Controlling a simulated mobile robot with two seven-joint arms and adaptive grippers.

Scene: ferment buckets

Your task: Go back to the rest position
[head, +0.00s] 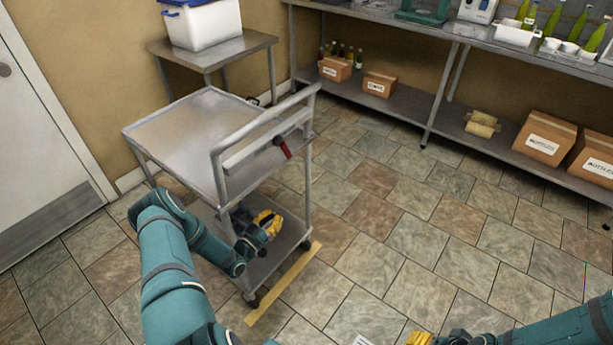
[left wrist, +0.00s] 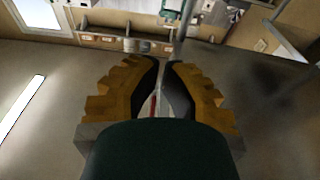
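My left arm reaches in from the lower left of the head view. Its yellow-fingered left gripper (head: 268,222) shows in front of the cart's lower part, below the top shelf. Whether it is inside the cart's frame or in front of it I cannot tell. In the left wrist view the left gripper (left wrist: 162,65) has its fingertips almost together, with only a thin gap and no object seen held. My right gripper (head: 420,339) is cut off at the bottom edge of the head view, so its fingers' state is hidden.
A metal cart (head: 190,135) with a push handle (head: 265,125) stands close to my left arm. A yellow floor strip (head: 283,285) lies beside it. Behind are a side table (head: 245,42) with a white bucket (head: 208,25) and a long shelf unit (head: 420,108). The tiled floor at centre right is clear.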

